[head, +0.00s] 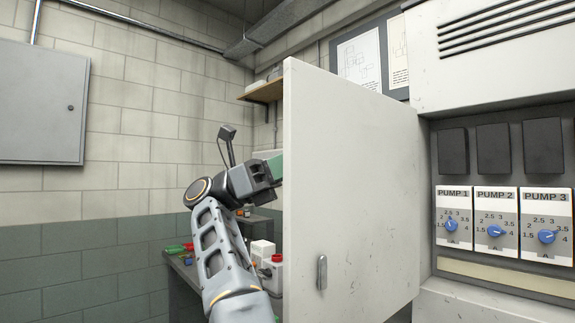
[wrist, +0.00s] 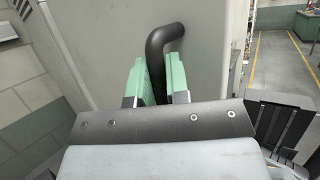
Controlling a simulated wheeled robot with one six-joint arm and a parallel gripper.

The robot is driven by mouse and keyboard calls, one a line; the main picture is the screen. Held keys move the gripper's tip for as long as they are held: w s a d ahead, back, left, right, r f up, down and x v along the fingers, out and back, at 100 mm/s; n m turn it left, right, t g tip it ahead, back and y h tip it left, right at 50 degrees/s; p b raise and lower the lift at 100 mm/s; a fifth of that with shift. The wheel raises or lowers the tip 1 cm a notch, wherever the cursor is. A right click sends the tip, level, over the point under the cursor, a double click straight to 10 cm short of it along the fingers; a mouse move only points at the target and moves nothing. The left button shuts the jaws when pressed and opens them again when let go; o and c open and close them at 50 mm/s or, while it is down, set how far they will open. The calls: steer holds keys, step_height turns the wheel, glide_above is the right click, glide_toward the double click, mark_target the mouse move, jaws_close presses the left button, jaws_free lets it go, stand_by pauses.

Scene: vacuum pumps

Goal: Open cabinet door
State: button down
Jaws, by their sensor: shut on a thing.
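The light grey cabinet door (head: 350,170) stands swung out in the middle of the head view, its free edge toward the left. A small metal latch (head: 321,272) sits low on the face turned to me. My gripper (head: 277,167) reaches behind the free edge, so its fingertips are hidden there. In the wrist view, the green fingers of my gripper (wrist: 160,82) are closed around a dark bent bar handle (wrist: 165,36) against a light grey panel (wrist: 205,45). The handle's lower part is hidden between the fingers.
A pump panel with blue knobs (head: 496,231) is right of the door. A bench with a white and red item (head: 270,272) stands behind my arm. A grey wall box (head: 40,105) hangs at left. The wrist view shows open floor (wrist: 283,65) at upper right.

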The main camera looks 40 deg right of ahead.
steer(key=c, duration=1.3)
jaws_free()
steer(key=shift+s+d, duration=0.1)
steer(key=shift+s, duration=0.05)
steer(key=p+v, duration=0.1)
steer(key=v, duration=1.3)
steer(key=shift+r, duration=0.15)
